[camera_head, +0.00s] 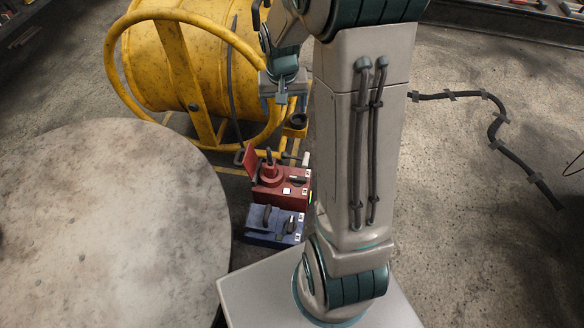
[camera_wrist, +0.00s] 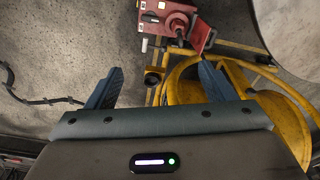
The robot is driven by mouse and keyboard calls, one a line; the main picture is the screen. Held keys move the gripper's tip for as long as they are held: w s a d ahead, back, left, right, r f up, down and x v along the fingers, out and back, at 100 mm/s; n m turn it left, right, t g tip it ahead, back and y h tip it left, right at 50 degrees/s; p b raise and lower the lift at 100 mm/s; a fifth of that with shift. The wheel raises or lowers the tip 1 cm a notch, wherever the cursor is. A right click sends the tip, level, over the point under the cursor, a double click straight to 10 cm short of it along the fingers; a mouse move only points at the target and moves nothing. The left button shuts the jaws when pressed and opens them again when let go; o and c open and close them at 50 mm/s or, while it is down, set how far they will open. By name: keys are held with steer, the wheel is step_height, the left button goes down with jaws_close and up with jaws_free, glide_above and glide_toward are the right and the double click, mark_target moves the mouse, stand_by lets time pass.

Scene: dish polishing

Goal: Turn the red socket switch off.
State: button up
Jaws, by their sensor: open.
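The red socket box (camera_head: 284,194) stands on the floor near the middle in the head view, just left of my arm. It has a black rotary switch (camera_head: 297,180) on its right part and a round red socket with a black plug (camera_head: 270,160) in it. Its red lid (camera_head: 250,165) stands open. In the wrist view the red box (camera_wrist: 150,28) is at the top, with the switch (camera_wrist: 150,17) left of the plug (camera_wrist: 179,28). My gripper (camera_wrist: 160,67) is open and empty, apart from the box. In the head view it (camera_head: 281,98) is above and beyond the box.
A blue socket box (camera_head: 260,237) stands in front of the red one. A yellow drum in a tubular frame (camera_head: 165,65) is behind, close to my gripper. A round table (camera_head: 110,220) fills the left. A black cable (camera_head: 497,125) lies on open floor at right.

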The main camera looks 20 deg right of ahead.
steer(key=w+d+f+m+b, duration=0.1)
steer(key=w+d+f+b, duration=0.15)
steer(key=f, duration=0.65)
steer(key=w+d+f+b, duration=0.2)
steer(key=f+b, duration=0.2)
steer(key=f, duration=0.5)
steer(key=m+g+b, duration=0.1)
steer(key=m+b, duration=0.1)
steer(key=b, duration=0.4)
glide_toward(298, 178)
steer(key=shift+y, duration=0.3)
steer(key=f+b, duration=0.1)
steer(key=f, duration=0.2)
steer(key=f+b, duration=0.2)
steer(key=f, duration=0.1)
steer(key=f+b, duration=0.1)
steer(key=f, duration=0.2)
steer(key=shift+w+d+f+b, duration=0.1)
steer(key=shift+w+d+b, duration=0.05)
steer(key=shift+d+b, duration=0.15)
steer(key=c, duration=0.7)
